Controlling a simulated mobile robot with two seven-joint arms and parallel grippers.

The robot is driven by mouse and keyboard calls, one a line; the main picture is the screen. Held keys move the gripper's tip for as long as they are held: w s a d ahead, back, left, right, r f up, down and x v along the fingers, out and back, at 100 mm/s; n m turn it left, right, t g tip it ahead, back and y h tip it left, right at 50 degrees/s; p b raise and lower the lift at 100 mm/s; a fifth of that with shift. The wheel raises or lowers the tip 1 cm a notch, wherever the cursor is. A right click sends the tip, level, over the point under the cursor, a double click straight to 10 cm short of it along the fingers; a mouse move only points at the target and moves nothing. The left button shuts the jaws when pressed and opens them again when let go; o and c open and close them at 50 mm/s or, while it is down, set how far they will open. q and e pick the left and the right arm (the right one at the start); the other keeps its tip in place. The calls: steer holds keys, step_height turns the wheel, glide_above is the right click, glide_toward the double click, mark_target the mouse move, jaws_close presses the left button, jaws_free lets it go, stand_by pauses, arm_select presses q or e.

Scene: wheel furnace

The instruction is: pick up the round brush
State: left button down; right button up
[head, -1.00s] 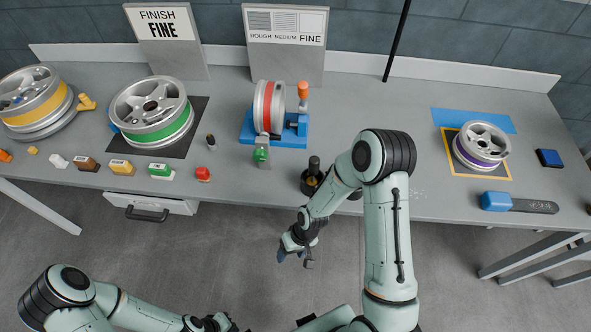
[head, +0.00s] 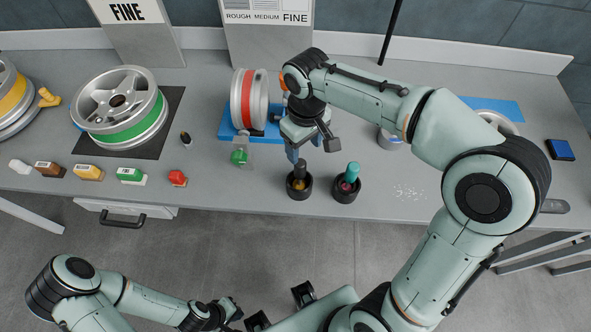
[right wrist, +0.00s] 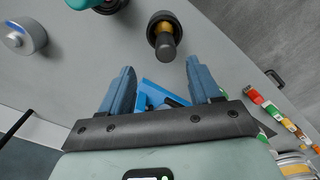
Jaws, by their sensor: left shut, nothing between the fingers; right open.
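Two handled tools stand in black cups near the table's front edge. One has a dark handle and gold collar (head: 299,173); the other has a teal handle (head: 352,171). I cannot tell which is the round brush, as their lower ends are hidden in the cups. My right gripper (head: 311,150) is open and empty, just behind and above the dark-handled tool. In the right wrist view, the dark-handled tool (right wrist: 166,40) lies beyond the spread fingertips (right wrist: 159,68), apart from them. The teal handle (right wrist: 84,3) is at the top edge. My left gripper (head: 228,312) is shut and empty, low in front of the table.
The red-banded wheel (head: 246,98) on a blue stand is left of my right gripper. A silver cylinder (head: 390,138) stands to its right, partly behind my arm. The green-banded wheel (head: 124,106) and several coloured blocks (head: 89,173) are further left. Free table lies right of the cups.

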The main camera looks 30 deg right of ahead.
mark_target(305, 163)
steer(key=f, duration=0.5)
steer(key=shift+s, duration=0.25)
steer(key=shift+w+a+f+b, duration=0.1)
steer(key=shift+a+f+b, duration=0.05)
steer(key=shift+f, duration=0.9)
steer(key=shift+w+a+f+b, duration=0.15)
steer(key=shift+f, duration=0.9)
steer(key=shift+w+a+f+b, duration=0.1)
steer(key=shift+a+f+b, duration=0.05)
steer(key=shift+f, duration=0.9)
steer(key=c, duration=1.1)
steer(key=shift+r, duration=0.15)
steer(key=shift+c, duration=0.2)
